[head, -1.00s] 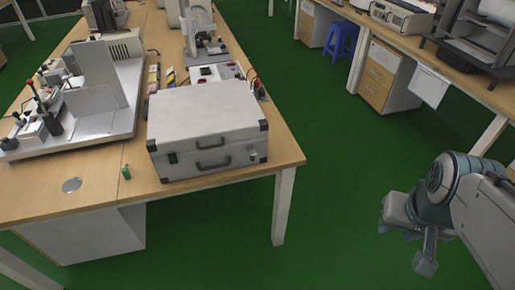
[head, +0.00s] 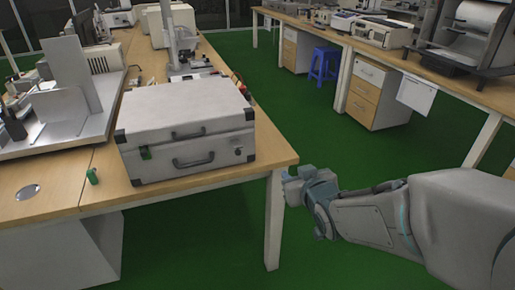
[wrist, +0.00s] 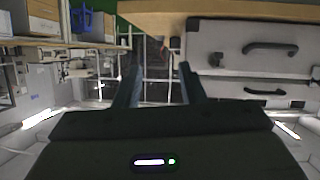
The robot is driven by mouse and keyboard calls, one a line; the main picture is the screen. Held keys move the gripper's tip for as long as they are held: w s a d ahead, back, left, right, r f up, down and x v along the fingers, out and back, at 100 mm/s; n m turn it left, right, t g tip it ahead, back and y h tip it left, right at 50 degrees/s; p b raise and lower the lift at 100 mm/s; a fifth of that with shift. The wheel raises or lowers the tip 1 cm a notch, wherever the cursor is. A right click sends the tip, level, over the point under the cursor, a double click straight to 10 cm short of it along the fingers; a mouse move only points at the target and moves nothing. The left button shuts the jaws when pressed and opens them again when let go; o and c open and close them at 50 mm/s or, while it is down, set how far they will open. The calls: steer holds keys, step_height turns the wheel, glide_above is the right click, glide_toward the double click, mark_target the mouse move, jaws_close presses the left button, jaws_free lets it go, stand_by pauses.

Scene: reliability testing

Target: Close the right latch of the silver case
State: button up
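The silver case (head: 190,128) lies closed on the near end of the wooden table, with dark corners and two dark handles. Its right latch (head: 238,151) is a small fitting on the front face near the right corner. Whether it is raised or flat cannot be told. The left latch (head: 146,153) has a green and black look. My gripper (head: 287,178) is off the table's right edge, right of the case and apart from it. In the wrist view my gripper (wrist: 160,72) has its two fingers apart with nothing between them. The case front (wrist: 230,75) shows upside down at the right there.
Instruments crowd the table behind and left. A second bench with drawers (head: 375,92) and a blue stool (head: 325,65) stand at the back right. Green floor between is clear.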

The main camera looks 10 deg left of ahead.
mark_target(238, 154)
steer(key=s+a+f+n+t+y+b, duration=0.1)
steer(key=a+f+n+y+b, duration=0.15)
steer(key=a+y+b, duration=0.5)
steer(key=shift+h, duration=0.75)
steer(key=x, duration=1.4)
steer(key=shift+s+a+f+p, duration=0.2)
steer(key=shift+a+p, duration=0.1)
steer(key=shift+p, duration=0.1)
steer(key=shift+r, duration=0.1)
jaws_close()
